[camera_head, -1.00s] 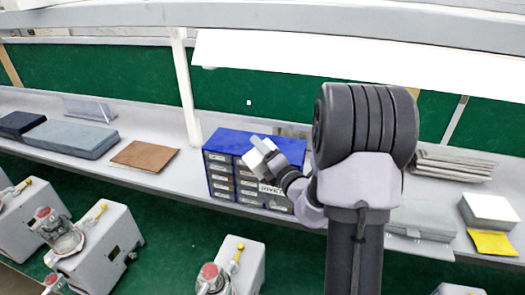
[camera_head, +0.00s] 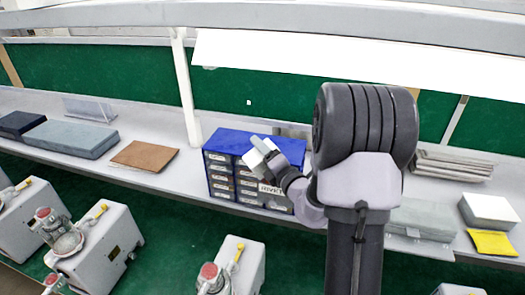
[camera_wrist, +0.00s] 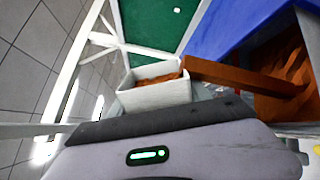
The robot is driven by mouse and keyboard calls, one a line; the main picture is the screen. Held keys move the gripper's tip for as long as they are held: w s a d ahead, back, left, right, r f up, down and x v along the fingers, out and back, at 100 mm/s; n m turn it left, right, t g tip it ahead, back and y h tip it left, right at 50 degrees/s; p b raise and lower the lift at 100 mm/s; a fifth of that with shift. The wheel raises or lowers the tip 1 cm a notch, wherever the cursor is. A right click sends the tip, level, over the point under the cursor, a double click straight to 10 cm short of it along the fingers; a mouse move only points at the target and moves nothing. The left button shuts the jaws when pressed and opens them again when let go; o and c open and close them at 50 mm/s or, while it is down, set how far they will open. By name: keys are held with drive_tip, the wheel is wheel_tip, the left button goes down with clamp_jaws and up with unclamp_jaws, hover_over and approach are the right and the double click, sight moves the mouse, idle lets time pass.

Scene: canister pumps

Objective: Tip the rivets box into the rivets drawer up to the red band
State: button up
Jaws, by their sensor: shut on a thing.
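The rivets box (camera_wrist: 150,96) is a small white box with orange-brown rivets inside. It also shows in the head view (camera_head: 257,152), tilted above the front of the blue cabinet. My gripper (camera_head: 272,160) is shut on it. In the wrist view a brown stream of rivets (camera_wrist: 235,77) runs from the box's rim to the right, into an open drawer. Rivets (camera_wrist: 289,72) lie heaped in that drawer beside the blue cabinet top. A white label reading about "RIVET" (camera_head: 271,189) shows below my gripper in the head view. I cannot make out the red band.
The blue drawer cabinet (camera_head: 228,140) stands on a long grey bench. A brown mat (camera_head: 143,155) and a grey-blue slab (camera_head: 70,138) lie left of it. A white block and a yellow pad (camera_head: 491,243) lie at the far right. Canister pumps (camera_head: 236,265) stand in front, below bench level.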

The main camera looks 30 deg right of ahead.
drive_tip(key=shift+d+r+m+p, duration=0.1)
drive_tip(key=shift+r+m+p, duration=0.25)
drive_tip(key=shift+m+p, duration=0.65)
idle(2.3)
drive_tip(key=shift+d+r+m, duration=0.15)
drive_tip(key=shift+m, duration=0.25)
idle(2.0)
drive_tip(key=shift+d+r+m, duration=0.15)
drive_tip(key=shift+r+m, duration=0.05)
drive_tip(key=shift+m, duration=0.5)
